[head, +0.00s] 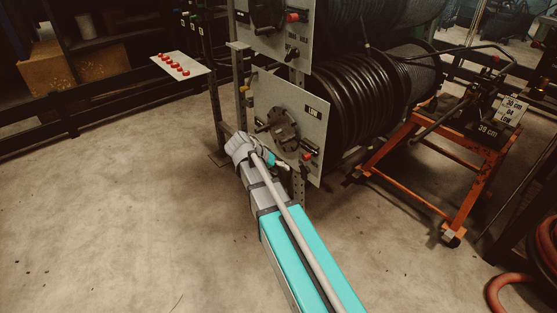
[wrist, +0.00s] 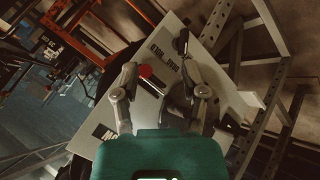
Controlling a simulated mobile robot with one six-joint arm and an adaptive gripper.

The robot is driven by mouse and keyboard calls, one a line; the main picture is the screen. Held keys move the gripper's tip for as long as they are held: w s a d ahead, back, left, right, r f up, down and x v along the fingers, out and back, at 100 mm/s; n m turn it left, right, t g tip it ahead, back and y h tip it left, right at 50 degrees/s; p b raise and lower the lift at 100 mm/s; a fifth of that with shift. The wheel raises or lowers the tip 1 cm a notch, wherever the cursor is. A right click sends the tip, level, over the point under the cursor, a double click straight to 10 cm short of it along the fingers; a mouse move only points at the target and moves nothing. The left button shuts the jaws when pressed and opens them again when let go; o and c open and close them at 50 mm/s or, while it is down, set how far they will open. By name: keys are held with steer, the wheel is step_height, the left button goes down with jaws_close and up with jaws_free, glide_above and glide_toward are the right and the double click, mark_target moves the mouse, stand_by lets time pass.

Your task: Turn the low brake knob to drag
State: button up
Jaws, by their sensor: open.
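The lower grey panel (head: 262,92) carries a LOW label and a large dark round disc (head: 283,128). My gripper (head: 284,163) is in front of the panel's lower part, close to the red knob. In the wrist view my gripper (wrist: 166,90) is open, with its fingers spread and nothing held. The red knob (wrist: 146,71) shows near the left finger, inside the gap. Contact cannot be told.
An upper panel (head: 262,38) has a similar disc and red knob. Black hose reels (head: 375,88) stand behind the panels. An orange cart (head: 440,185) stands to the right. A plate with several red buttons (head: 180,65) is at the left. The floor at left is clear.

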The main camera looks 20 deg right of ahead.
steer(key=s+a+r+n+y+p, duration=0.1)
steer(key=s+r+y+p, duration=0.1)
steer(key=r+p, duration=0.3)
steer(key=shift+s+a+p, duration=0.3)
steer(key=shift+s+p, duration=0.55)
steer(key=shift+r, duration=0.1)
steer(key=s+a+f+n+y, duration=0.3)
steer(key=s+a+n+y, duration=0.3)
steer(key=s, duration=0.5)
step_height(320, 180, up, 22)
steer(key=m+p, duration=0.1)
steer(key=p, duration=2)
steer(key=shift+w+a+g+p, duration=0.25)
steer(key=shift+a+g+p, duration=0.05)
steer(key=shift+a, duration=0.15)
steer(key=shift+f, duration=0.1)
